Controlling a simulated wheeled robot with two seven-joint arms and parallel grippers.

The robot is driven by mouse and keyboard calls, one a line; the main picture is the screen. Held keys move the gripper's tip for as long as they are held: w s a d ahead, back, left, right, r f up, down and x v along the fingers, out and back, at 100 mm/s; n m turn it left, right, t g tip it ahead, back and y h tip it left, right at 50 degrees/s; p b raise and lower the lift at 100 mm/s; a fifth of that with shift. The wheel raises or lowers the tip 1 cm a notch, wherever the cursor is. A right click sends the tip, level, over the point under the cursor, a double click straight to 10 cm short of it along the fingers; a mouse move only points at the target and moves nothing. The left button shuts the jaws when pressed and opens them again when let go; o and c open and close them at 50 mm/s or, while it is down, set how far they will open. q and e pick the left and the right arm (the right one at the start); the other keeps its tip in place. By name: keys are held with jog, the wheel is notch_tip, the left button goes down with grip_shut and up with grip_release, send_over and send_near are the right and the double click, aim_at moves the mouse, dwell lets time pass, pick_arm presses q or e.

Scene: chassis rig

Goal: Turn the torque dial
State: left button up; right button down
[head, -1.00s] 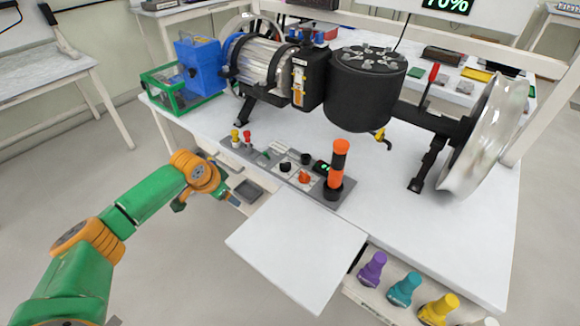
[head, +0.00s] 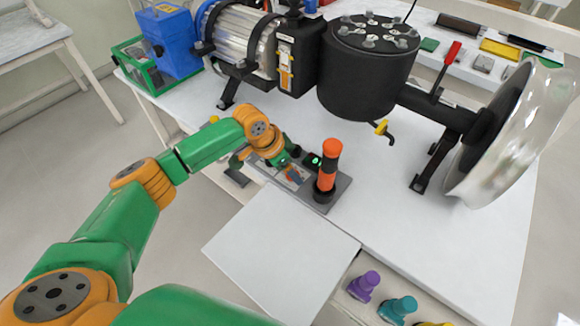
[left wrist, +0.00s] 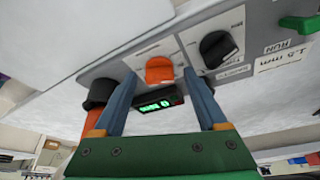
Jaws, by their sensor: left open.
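The control panel (left wrist: 200,28) is grey with knobs and a lit green display (left wrist: 158,104). An orange knob (left wrist: 159,70) shows in the left wrist view, with a black knob (left wrist: 217,48) to its right. I cannot read which label says torque. My left gripper (left wrist: 159,76) is open. Its two blue fingers reach toward the panel on either side of the orange knob, and I cannot tell whether they touch it. In the head view my left gripper (head: 289,174) is over the panel and hides most knobs. My right gripper is out of view.
An orange-and-black upright handle (head: 328,168) stands on the panel close to the right of my gripper. Behind are a black cylinder housing (head: 366,85) and a large clear disc (head: 510,140). A white board (head: 280,250) lies in front.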

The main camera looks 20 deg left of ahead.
pick_arm(q)
jog(key=shift+s+r, duration=0.15)
jog(key=c, duration=0.6)
grip_shut()
jog(key=shift+m, duration=0.3)
jog(key=shift+a+m+h, duration=0.1)
jog(key=shift+m+h, duration=0.2)
jog(key=shift+m, duration=0.3)
jog(key=shift+w+m+g+b, duration=0.2)
jog(key=shift+m+g+b, duration=0.3)
jog(key=shift+m, duration=0.3)
jog(key=m+b, duration=0.1)
jog(key=m+g+b, duration=0.1)
jog(key=m, duration=0.1)
jog(key=shift+w+f+h, duration=0.15)
jog(key=shift+f+h, duration=0.1)
jog(key=shift+h, duration=0.15)
jog(key=shift+a+r+m+g+b, duration=0.1)
jog(key=shift+m+g+b, duration=0.4)
jog(key=shift+m+b, duration=0.85)
